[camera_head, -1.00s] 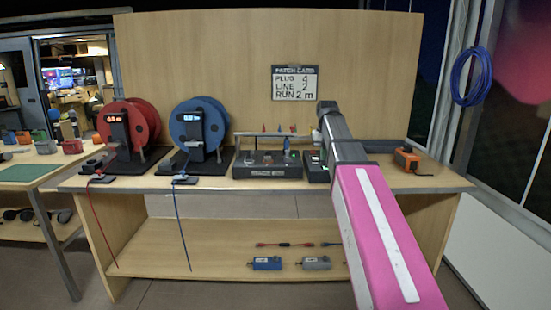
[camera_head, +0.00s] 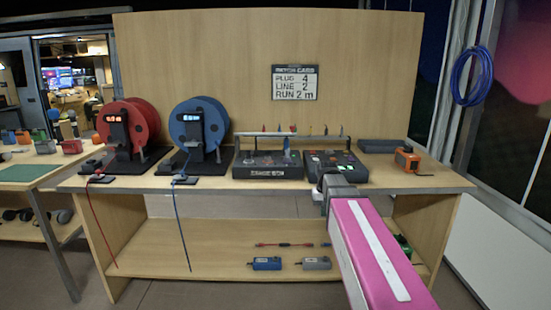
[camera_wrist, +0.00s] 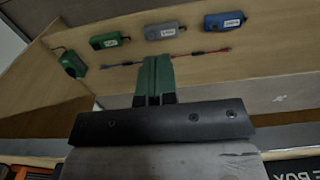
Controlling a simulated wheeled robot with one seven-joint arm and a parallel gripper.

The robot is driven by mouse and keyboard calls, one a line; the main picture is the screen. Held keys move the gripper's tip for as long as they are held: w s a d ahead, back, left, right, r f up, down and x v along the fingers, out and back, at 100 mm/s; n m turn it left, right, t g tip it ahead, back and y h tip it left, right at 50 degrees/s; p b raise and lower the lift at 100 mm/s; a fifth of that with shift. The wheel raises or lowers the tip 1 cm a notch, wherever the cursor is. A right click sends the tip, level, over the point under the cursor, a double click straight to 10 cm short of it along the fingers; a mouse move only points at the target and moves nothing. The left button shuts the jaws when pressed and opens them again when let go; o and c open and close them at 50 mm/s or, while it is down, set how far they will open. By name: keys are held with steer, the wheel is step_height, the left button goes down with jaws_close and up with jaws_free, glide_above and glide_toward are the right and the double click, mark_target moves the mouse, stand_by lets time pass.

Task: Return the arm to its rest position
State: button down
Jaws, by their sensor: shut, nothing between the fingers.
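My arm, a pink link with a white stripe, reaches in from the lower right of the head view. Its grey wrist end stands in front of the bench's front edge, below the right-hand control box. In the wrist view, my gripper (camera_wrist: 154,75) has its green fingers pressed together with nothing held. The lower shelf (camera_wrist: 280,98) fills the view beyond the fingers.
The bench (camera_head: 415,182) carries a red reel (camera_head: 142,122), a blue reel (camera_head: 208,122), a control box (camera_head: 268,172) and an orange device (camera_head: 406,159).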

steer(key=s+f, duration=1.4)
steer(key=f, duration=0.3)
steer(key=shift+f, duration=0.2)
